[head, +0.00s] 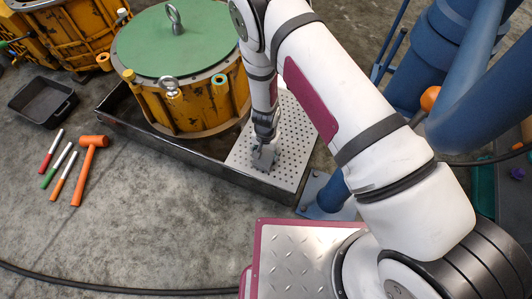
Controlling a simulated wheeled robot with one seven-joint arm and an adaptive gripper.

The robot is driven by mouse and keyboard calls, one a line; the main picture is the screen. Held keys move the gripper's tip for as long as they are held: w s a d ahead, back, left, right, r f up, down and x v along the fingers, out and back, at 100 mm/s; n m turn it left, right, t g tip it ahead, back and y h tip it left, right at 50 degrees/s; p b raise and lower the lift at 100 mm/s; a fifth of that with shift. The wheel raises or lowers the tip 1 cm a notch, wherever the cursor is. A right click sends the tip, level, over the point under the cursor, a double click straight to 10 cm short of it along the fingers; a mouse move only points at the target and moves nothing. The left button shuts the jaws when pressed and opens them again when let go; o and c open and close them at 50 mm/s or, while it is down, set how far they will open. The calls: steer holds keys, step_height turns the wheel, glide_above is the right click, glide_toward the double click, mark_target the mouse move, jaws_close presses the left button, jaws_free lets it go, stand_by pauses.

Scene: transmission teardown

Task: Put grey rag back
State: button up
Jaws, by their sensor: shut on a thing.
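My gripper (265,137) points down over the perforated metal plate (297,127) at the right end of the large tray. It is shut on a small grey thing, which looks like the grey rag (264,158). The rag is at or just above the plate; I cannot tell whether it touches it. My wrist and arm hide part of the plate and the fingertips are small and hard to make out.
A yellow housing with a green top (160,45) and lifting eyes stands in the tray (195,160), left of my gripper. An orange mallet (90,165), several markers (52,150) and a black bin (43,101) lie on the floor at left. A blue stand (460,60) is at right.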

mark_target(266, 154)
steer(key=shift+f, duration=0.15)
steer(key=o, duration=1.1)
steer(key=shift+r+p, duration=1.7)
steer(key=shift+r, duration=2.2)
